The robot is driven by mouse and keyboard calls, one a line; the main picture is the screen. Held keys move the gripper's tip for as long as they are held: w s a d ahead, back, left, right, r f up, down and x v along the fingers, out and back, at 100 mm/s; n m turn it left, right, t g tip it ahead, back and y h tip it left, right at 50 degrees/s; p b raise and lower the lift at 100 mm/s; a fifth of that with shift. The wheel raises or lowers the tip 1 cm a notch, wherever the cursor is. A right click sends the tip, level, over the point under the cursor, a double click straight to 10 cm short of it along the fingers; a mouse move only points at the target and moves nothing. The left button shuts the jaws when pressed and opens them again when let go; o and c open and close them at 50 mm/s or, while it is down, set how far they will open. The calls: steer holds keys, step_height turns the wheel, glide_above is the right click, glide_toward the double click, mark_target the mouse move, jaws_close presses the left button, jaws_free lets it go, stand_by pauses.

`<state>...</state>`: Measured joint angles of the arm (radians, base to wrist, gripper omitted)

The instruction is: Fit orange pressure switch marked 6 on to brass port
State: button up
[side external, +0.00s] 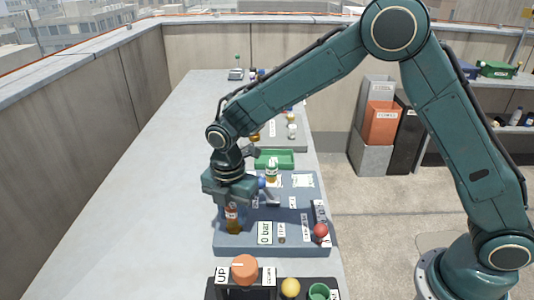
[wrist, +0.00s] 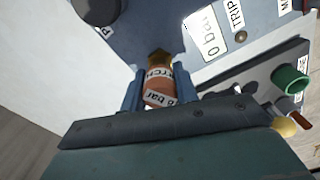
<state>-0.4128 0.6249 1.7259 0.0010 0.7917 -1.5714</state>
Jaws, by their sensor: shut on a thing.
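My gripper (wrist: 158,92) is shut on an orange pressure switch (wrist: 158,88) with a white label; the label reads partly "TCH" and "bar", and its number is not clear. The switch also shows upright under my gripper (side external: 232,203) in the side view (side external: 232,213), over the left part of the blue-grey panel (side external: 285,248). A brass-coloured piece (wrist: 160,57) is at the switch's far end in the wrist view; it also shows low down in the side view (side external: 234,229). I cannot tell whether this is the brass port or the switch's own end, nor whether they touch.
The panel carries a "0 bar" plate (side external: 265,233) and a red ball knob (side external: 320,230). A front rack holds an orange part (side external: 245,268), a yellow one (side external: 290,288) and a green one (side external: 318,291). A green tray (side external: 275,158) lies behind. The bench's left side is clear.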

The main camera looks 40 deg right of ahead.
steer(key=shift+f, duration=0.4)
stand_by(0.3)
steer(key=o, duration=1.1)
step_height(320, 180, up, 14)
steer(key=shift+f, duration=0.1)
stand_by(0.4)
